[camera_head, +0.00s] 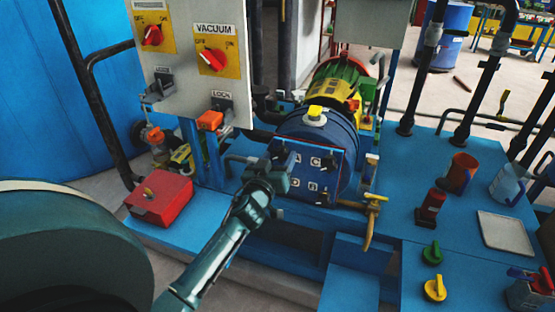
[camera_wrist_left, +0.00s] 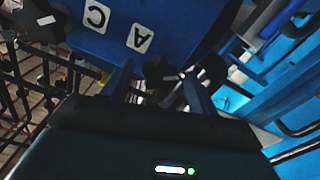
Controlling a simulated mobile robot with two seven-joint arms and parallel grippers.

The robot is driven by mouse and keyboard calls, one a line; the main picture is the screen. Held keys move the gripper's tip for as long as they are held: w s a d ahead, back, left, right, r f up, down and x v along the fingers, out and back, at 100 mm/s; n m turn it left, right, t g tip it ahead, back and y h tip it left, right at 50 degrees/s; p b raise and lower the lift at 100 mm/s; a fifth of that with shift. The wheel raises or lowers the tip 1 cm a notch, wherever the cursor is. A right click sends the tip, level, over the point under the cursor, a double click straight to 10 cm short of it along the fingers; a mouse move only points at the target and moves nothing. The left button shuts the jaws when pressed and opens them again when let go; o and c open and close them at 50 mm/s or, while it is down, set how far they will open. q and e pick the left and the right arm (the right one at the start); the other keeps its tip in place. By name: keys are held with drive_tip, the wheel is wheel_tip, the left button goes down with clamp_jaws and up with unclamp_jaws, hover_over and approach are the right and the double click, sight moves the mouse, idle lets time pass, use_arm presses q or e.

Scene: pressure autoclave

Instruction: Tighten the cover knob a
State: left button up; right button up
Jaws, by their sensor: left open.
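The blue square cover (camera_head: 306,176) closes the front of the blue autoclave vessel (camera_head: 345,150) and carries white letter labels. In the left wrist view the cover (camera_wrist_left: 185,25) shows the labels A (camera_wrist_left: 139,38) and C (camera_wrist_left: 97,15). A black knob, knob a (camera_wrist_left: 163,74), sits beside the A label, between the two fingers of my left gripper (camera_wrist_left: 160,88). In the head view my left gripper (camera_head: 278,163) is at the cover's upper left corner and hides that knob. It is open; contact with the knob cannot be told. My right gripper is not in view.
Another black knob (camera_wrist_left: 42,20) is by the C label. A brass valve (camera_head: 373,205) stands out right of the cover. A switch panel (camera_head: 195,60) hangs at upper left, above a red box (camera_head: 159,199). A cup, a jug and a white tray (camera_head: 505,234) are on the right deck.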

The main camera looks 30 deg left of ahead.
use_arm(q)
drive_tip(key=shift+c, duration=0.2)
drive_tip(key=c, duration=0.9)
drive_tip(key=shift+c, duration=0.2)
